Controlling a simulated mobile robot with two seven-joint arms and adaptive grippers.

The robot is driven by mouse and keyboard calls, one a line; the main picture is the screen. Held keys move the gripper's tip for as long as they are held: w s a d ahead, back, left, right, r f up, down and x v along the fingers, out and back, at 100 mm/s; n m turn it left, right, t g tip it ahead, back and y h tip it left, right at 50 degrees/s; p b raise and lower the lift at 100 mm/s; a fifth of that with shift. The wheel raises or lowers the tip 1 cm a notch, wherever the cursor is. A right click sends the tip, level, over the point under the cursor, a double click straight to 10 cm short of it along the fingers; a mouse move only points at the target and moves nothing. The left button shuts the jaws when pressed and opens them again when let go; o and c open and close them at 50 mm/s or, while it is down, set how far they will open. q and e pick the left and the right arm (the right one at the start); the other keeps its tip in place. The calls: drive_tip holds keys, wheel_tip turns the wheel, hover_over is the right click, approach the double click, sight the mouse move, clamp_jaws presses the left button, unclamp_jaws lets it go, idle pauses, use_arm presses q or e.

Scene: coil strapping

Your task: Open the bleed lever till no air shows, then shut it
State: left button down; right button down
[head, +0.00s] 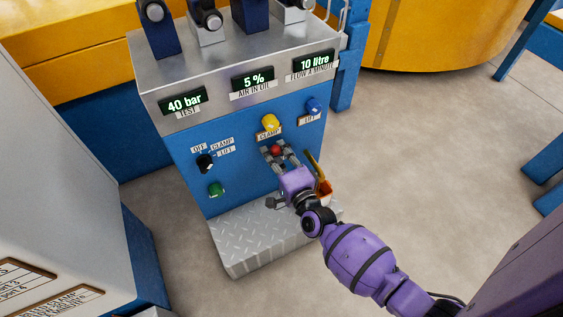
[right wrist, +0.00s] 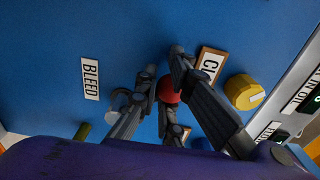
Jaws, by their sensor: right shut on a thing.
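The blue front panel of the machine (head: 240,180) carries a red knob (head: 276,151), which looks like the end of the bleed lever. The red knob also shows in the right wrist view (right wrist: 168,91), between my fingers. My right gripper (head: 274,153) is shut on it, close to the panel. The BLEED label (right wrist: 91,79) is beside a round grey fitting (right wrist: 117,100), partly hidden by a finger; most of the lever is hidden too. The air-in-oil display (head: 253,81) reads 5 %. My left gripper is not in view.
Other displays read 40 bar (head: 183,102) and 10 litre (head: 313,62). A tread-plate step (head: 255,240) juts out below. The floor at right is clear.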

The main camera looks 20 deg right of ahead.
drive_tip(key=shift+w+a+r, duration=0.15)
drive_tip(key=shift+a+r, duration=0.15)
drive_tip(key=shift+r, duration=0.2)
drive_tip(key=c, duration=2.5)
unclamp_jaws()
wheel_tip(320, 180, down, 6)
drive_tip(key=a+b, duration=0.1)
drive_tip(key=b, duration=0.3)
drive_tip(key=shift+s+a, duration=0.25)
drive_tip(key=shift+a, duration=0.1)
drive_tip(key=shift+s+f, duration=0.1)
drive_tip(key=shift+f, duration=0.1)
drive_tip(key=shift+d+r, duration=0.1)
drive_tip(key=shift+d+r+p, duration=0.15)
drive_tip(key=shift+r+p, duration=0.4)
drive_tip(key=shift+r, duration=0.15)
drive_tip(key=shift+d+r+p, duration=0.1)
drive_tip(key=shift+r+p, duration=0.4)
drive_tip(key=shift+r, duration=0.15)
clamp_jaws()
